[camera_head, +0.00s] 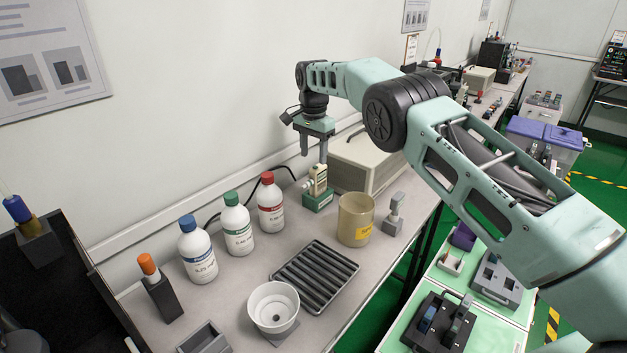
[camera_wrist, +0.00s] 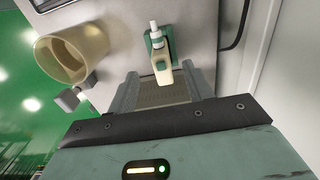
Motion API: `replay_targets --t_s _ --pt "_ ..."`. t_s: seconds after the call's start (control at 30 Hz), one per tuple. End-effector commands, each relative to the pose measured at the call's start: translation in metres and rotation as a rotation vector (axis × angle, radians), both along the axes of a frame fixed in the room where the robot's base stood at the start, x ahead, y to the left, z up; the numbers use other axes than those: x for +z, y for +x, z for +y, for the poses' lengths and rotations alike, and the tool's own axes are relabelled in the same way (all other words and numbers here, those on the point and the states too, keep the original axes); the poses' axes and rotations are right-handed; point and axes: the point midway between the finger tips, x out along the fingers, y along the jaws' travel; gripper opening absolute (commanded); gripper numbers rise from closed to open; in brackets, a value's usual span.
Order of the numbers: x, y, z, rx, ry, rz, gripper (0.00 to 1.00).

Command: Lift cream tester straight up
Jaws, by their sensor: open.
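The cream tester (camera_head: 318,179) stands upright in a green holder (camera_head: 318,201) on the bench, near the wall. My gripper (camera_head: 314,160) points down just above and around the tester's top in the head view. In the wrist view, the tester (camera_wrist: 162,68) lies ahead of the gap between the two fingers of my gripper (camera_wrist: 160,85), with its green base behind it. The fingers are apart and nothing is gripped. Whether a finger touches the tester cannot be told.
A beige box (camera_head: 365,160) stands right behind the tester. A tan beaker (camera_head: 355,220) and a grey stand (camera_head: 394,215) are to the right. White bottles with red (camera_head: 270,203), green (camera_head: 236,225) and blue caps (camera_head: 196,250) stand left. A ribbed tray (camera_head: 314,276) lies in front.

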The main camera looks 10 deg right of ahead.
Motion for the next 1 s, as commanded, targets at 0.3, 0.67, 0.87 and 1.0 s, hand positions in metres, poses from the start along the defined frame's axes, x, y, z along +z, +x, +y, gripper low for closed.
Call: replay_targets --t_s 0.3,0.67,0.87,1.0 --pt "-0.059 -0.001 0.0 0.0 0.0 0.002 0.51" --pt "-0.094 0.0 0.0 0.0 0.001 -0.001 0.51" --pt "-0.096 0.0 0.0 0.0 0.001 -0.001 0.51" --pt "-0.096 0.0 0.0 0.0 0.001 -0.001 0.4"
